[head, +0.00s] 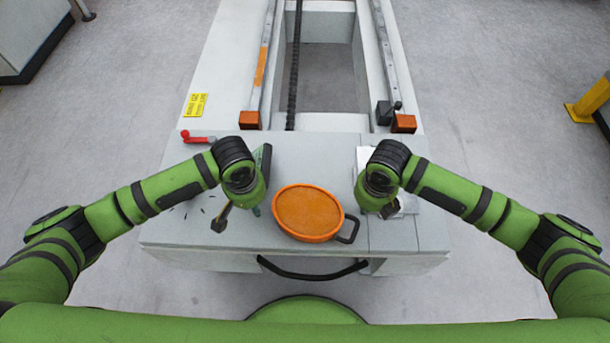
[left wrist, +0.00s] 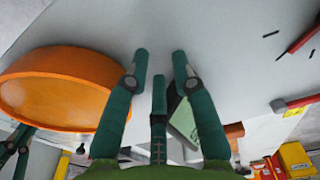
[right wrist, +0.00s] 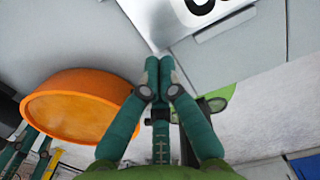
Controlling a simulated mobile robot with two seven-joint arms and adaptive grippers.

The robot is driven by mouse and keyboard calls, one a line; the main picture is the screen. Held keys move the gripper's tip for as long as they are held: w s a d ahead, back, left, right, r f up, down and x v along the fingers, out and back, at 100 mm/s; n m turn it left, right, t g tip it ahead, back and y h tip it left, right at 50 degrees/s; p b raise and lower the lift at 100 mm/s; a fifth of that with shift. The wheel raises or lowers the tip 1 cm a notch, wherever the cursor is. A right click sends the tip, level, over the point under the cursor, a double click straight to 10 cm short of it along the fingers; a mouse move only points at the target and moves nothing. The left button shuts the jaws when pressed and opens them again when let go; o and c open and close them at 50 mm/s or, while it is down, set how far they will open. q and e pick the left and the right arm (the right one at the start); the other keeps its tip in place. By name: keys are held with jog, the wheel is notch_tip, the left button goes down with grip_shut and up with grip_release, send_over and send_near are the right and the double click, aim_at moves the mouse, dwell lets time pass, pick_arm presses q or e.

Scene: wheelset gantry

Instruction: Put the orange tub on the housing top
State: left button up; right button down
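The orange tub (head: 307,212) is round, with a dark loop handle (head: 349,230) at its right front. It sits on the grey housing top (head: 300,155) near the front edge, between my grippers. My left gripper (left wrist: 161,58) points down left of the tub, apart from it; its fingertips are spread with nothing between them. The tub also shows in the left wrist view (left wrist: 55,88). My right gripper (right wrist: 159,64) is over the housing right of the tub, its fingertips together and empty. The tub shows at left in the right wrist view (right wrist: 70,108). The grippers' tips are largely hidden in the head view.
A red-handled part (head: 196,137) lies at the housing's left. Two rails with orange end blocks (head: 250,120) run back beside an open pit (head: 328,80). A pale plate with dark markings (right wrist: 200,15) lies near my right gripper. A dark bar handle (head: 312,270) spans the housing front.

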jog(key=c, duration=1.5)
grip_release()
pick_arm(q)
jog(key=shift+a, duration=0.1)
notch_tip(320, 180, up, 12)
jog(key=shift+s, duration=0.4)
pick_arm(e)
notch_tip(320, 180, up, 12)
jog(key=shift+s, duration=0.45)
pick_arm(q)
jog(key=shift+f, duration=0.1)
pick_arm(e)
jog(key=shift+f, duration=0.1)
